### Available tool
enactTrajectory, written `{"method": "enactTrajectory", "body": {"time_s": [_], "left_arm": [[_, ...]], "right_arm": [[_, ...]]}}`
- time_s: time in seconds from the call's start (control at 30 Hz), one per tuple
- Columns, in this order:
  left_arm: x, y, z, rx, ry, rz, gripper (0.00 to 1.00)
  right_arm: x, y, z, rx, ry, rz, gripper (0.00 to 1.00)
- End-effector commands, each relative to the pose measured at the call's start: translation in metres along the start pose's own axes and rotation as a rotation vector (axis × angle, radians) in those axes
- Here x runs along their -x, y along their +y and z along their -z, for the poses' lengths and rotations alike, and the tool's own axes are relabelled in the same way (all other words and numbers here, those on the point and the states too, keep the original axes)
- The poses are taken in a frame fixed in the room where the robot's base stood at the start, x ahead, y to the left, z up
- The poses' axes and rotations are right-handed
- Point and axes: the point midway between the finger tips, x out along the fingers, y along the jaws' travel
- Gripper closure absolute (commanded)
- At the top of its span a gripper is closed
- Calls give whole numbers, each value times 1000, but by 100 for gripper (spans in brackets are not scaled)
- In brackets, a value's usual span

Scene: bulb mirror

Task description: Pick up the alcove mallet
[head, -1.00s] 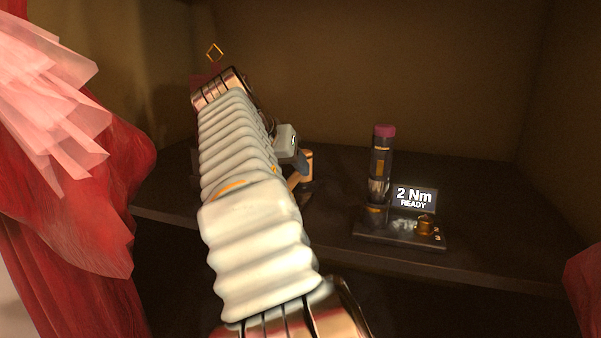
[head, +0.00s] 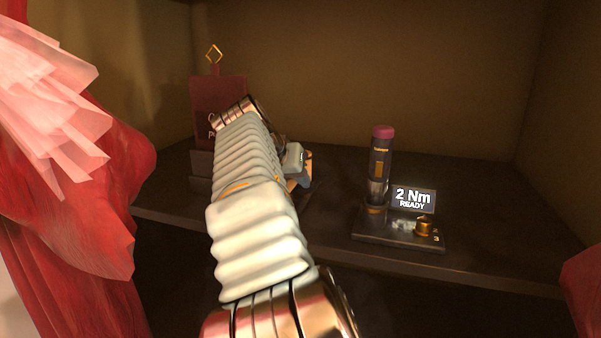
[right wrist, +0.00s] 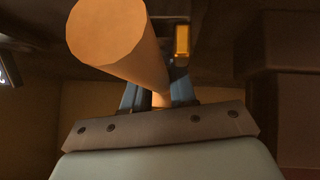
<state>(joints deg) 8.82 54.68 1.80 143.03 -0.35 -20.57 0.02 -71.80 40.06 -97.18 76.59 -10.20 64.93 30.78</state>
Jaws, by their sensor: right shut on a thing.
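The mallet shows in the right wrist view as a tan, wood-coloured cylinder (right wrist: 112,38) with a thinner part running down between the blue-grey fingers. My right gripper (right wrist: 157,97) is shut on that thinner part. In the head view my right gripper (head: 300,172) is at the shelf's middle left, largely hidden behind my own pale ribbed forearm. Only a small orange-brown bit of the mallet (head: 309,158) shows there, beside the fingers. Whether the mallet touches the shelf cannot be told. My left gripper is not in view.
A dark torque driver (head: 380,165) with a purple cap stands upright on a base with a "2 Nm READY" display (head: 413,198). A dark red sign (head: 232,88) stands behind my arm. Red drapery (head: 90,180) hangs at left. The shelf's right side (head: 490,220) is clear.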

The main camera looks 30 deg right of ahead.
Motion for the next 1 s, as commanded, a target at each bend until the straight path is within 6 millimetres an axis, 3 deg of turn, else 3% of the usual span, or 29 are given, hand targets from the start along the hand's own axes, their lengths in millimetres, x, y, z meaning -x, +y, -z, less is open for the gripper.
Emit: {"method": "enactTrajectory", "body": {"time_s": [0.37, 0.57, 0.83, 1.0], "left_arm": [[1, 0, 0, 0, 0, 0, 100], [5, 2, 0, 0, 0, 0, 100], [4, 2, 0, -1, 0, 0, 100], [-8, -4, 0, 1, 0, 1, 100]], "right_arm": [[3, 1, 3, 0, 2, 0, 100], [21, 6, 22, -2, 4, 1, 100], [100, 29, 28, -1, 5, 6, 100], [141, 42, 5, 1, 5, 5, 100]]}}
